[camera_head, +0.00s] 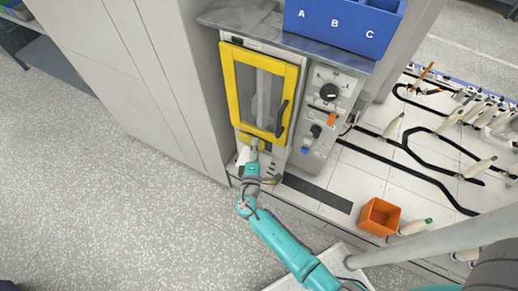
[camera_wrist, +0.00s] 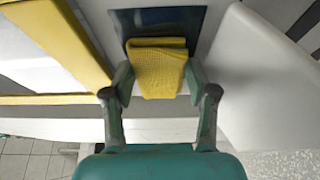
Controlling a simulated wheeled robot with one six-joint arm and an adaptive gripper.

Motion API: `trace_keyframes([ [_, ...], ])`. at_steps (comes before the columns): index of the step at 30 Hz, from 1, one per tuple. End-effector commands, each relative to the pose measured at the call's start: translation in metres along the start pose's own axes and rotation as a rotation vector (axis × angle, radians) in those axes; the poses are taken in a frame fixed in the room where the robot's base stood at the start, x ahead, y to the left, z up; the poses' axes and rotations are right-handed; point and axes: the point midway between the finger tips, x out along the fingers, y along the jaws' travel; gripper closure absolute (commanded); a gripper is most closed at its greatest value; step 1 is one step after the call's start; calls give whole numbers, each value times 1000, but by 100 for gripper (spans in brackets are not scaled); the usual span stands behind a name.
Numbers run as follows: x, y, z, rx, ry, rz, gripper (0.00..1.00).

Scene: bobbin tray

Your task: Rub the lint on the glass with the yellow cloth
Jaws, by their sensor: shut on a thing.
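The yellow cloth (camera_wrist: 158,72) is pinched between the fingers of my gripper (camera_wrist: 157,84) in the wrist view. The cloth lies in front of the lower part of a dark, glossy panel (camera_wrist: 130,22); I cannot tell whether it touches it. In the head view my gripper (camera_head: 254,147) is low in front of the cabinet, just below the yellow-framed door (camera_head: 233,88). The door has a glass pane (camera_head: 250,95) and a dark handle at its right. I cannot make out lint in either view.
A control panel (camera_head: 321,112) with dark knobs stands right of the door. A blue bin (camera_head: 345,28) marked A, B, C sits on top. An orange box (camera_head: 380,216) stands at the lower right, near several bobbins. Speckled floor at left is clear.

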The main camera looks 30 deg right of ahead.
Motion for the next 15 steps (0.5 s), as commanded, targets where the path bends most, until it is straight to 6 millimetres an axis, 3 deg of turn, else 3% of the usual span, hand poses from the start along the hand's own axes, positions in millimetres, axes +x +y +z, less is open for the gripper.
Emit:
trace_keyframes([
  [6, 5, -1, -15, -1, 2, -1, 75],
  [15, 5, -2, -16, -2, 1, -2, 75],
])
